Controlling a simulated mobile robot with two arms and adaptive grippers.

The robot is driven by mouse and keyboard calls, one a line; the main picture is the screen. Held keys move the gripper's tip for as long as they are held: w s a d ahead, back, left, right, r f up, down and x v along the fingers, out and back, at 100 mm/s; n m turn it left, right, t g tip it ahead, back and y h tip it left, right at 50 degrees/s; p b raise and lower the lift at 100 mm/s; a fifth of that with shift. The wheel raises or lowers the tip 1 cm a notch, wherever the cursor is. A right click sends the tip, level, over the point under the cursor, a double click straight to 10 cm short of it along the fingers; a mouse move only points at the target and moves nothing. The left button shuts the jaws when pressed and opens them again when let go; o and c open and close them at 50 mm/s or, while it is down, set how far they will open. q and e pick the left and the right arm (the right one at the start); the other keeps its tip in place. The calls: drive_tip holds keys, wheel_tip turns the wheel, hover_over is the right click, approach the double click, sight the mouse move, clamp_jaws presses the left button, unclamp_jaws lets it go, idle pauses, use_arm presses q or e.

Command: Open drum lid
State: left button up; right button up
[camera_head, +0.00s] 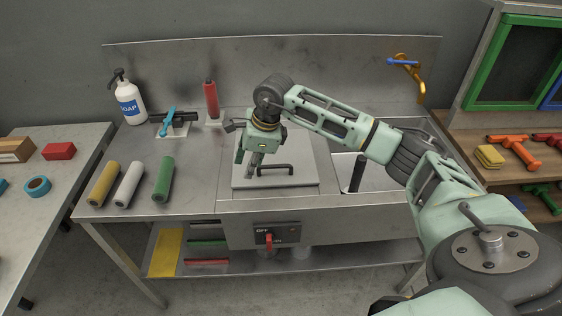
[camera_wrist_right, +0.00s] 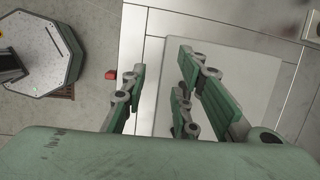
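The drum lid (camera_head: 302,176) is a flat, light grey square plate in the worktop, with a dark bar handle (camera_head: 278,168) on top. It lies flat and closed. My right gripper (camera_head: 256,170) points down over the lid, near the left end of the handle. I cannot tell whether it touches the handle. In the right wrist view my right gripper (camera_wrist_right: 163,92) is open, its fingers apart with nothing seen between them. The lid (camera_wrist_right: 252,78) fills the area behind the right-hand finger there. The handle is not clear in that view. My left gripper is out of view.
A sink (camera_head: 378,180) lies right of the lid under a brass tap (camera_head: 410,72). A switch with a red lever (camera_head: 268,241) is on the bench front. Yellow, white and green rolls (camera_head: 163,180), a soap bottle (camera_head: 130,102) and a red cylinder (camera_head: 211,100) stand or lie left.

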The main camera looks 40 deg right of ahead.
sight(281, 166)
drive_tip(key=s+d+r+h, duration=0.1)
drive_tip(key=d+r+h, duration=0.15)
drive_tip(key=d, duration=0.75)
drive_tip(key=shift+g+h, duration=0.45)
drive_tip(key=shift+g, duration=0.05)
drive_tip(key=f, duration=0.2)
drive_tip(key=f+p, duration=0.1)
drive_tip(key=f, duration=0.2)
drive_tip(key=w+f+p, duration=0.1)
drive_tip(key=f, duration=0.1)
drive_tip(key=shift+w+d+f, duration=0.1)
drive_tip(key=shift+d+f, duration=0.15)
drive_tip(key=shift+f, duration=0.05)
drive_tip(key=shift+c, duration=0.4)
clamp_jaws()
